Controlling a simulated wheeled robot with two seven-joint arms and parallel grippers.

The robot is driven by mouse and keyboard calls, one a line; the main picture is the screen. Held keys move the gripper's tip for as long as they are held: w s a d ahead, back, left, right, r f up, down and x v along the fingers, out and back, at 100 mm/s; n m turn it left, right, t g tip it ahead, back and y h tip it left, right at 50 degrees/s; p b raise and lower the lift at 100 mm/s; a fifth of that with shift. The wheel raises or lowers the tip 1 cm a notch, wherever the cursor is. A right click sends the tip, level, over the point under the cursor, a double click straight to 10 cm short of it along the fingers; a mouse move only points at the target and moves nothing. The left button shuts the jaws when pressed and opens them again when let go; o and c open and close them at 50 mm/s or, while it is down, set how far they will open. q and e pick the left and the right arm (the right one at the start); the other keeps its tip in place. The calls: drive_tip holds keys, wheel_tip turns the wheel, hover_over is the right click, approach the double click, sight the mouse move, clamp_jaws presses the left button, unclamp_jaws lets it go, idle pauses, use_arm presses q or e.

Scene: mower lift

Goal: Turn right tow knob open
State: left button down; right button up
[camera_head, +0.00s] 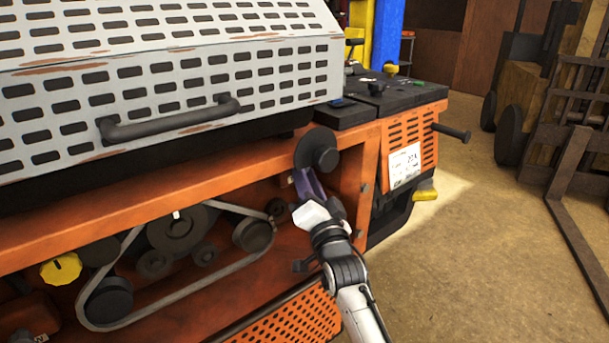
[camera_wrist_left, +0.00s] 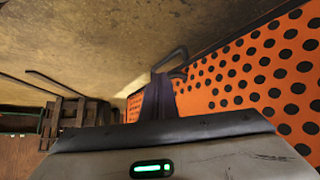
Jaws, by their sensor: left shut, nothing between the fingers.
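One gripper (camera_head: 305,176) shows in the head view. Its arm comes in from the bottom right, so I take it as my right. Its dark purple fingers reach into the right end of the open orange bay, just below a round black disc (camera_head: 317,150); contact and finger gap cannot be made out. No part is clearly marked as the right tow knob. A round yellow knob (camera_head: 61,269) sits at the bay's far left. My left gripper (camera_wrist_left: 158,97), in the left wrist view, is shut and empty, its fingers pointing toward a black loop handle (camera_wrist_left: 170,63) beside an orange perforated panel (camera_wrist_left: 235,80).
A slotted grey cover (camera_head: 170,75) with a dark bar handle (camera_head: 170,122) overhangs the bay. Pulleys and a belt (camera_head: 190,300) fill its left part. A black rod (camera_head: 452,132) sticks out at the right. Open floor (camera_head: 480,260) lies right, before dark forks (camera_head: 585,255).

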drive_tip(key=c, duration=0.4)
drive_tip(key=shift+c, duration=0.2)
drive_tip(key=shift+f+n, duration=0.1)
drive_tip(key=shift+n, duration=0.3)
drive_tip(key=n+y+b, duration=0.1)
drive_tip(key=n, duration=0.2)
drive_tip(key=n+y+b, duration=0.2)
drive_tip(key=n, duration=0.1)
drive_tip(key=n+y+b, duration=0.2)
drive_tip(key=n, duration=0.1)
drive_tip(key=shift+w+d+f, duration=0.15)
drive_tip(key=shift+w+d, duration=0.05)
drive_tip(key=shift+d, duration=0.05)
drive_tip(key=o, duration=1.1)
drive_tip(key=shift+c, duration=0.2)
